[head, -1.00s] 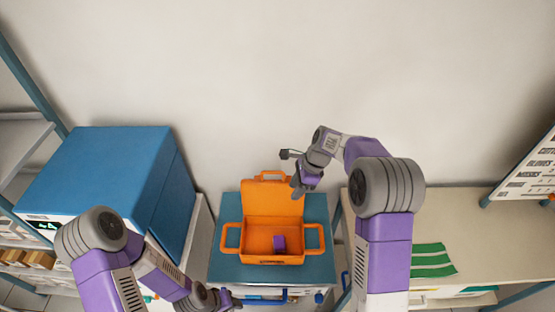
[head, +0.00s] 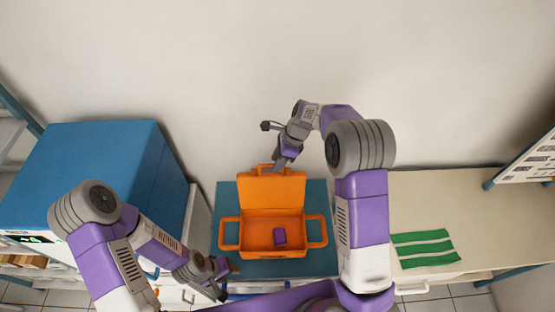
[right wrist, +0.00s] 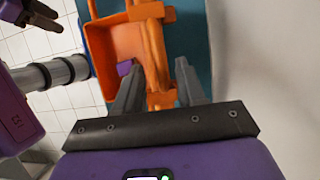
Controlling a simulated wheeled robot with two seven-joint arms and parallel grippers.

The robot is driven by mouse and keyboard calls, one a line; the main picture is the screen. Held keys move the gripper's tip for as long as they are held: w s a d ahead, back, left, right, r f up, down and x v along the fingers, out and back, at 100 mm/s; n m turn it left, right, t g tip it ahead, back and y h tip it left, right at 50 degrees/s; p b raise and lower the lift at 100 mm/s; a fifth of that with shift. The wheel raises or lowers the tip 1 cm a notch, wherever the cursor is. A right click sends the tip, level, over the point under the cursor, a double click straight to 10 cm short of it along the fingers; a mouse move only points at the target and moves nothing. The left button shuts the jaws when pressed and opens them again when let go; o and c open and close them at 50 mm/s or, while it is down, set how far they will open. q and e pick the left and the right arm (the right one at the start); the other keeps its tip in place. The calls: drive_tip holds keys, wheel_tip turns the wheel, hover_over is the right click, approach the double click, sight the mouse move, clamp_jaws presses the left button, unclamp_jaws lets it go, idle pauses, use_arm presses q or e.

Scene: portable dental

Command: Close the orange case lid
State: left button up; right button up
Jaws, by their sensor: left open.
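The orange case stands open on the blue-topped cabinet, its tray (head: 258,237) facing up and its lid (head: 270,190) raised at the back. In the right wrist view the case (right wrist: 108,45) lies beyond the fingers. A purple block (head: 280,237) lies inside the tray. My right gripper (head: 279,167) is at the lid's top edge. Its fingers (right wrist: 158,92) are apart, with the lid's orange handle (right wrist: 160,100) showing between them; I cannot tell whether they touch it. My left gripper (head: 230,281) is open and empty, low at the case's front left.
The blue cabinet top (head: 228,200) has little free room around the case. A large blue-topped unit (head: 90,165) stands at the left. A pale counter (head: 440,205) with green strips (head: 422,247) is at the right. The wall is close behind.

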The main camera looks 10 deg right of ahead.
drive_tip(key=shift+f, duration=0.1)
clamp_jaws()
drive_tip(key=shift+a, duration=0.2)
idle(0.3)
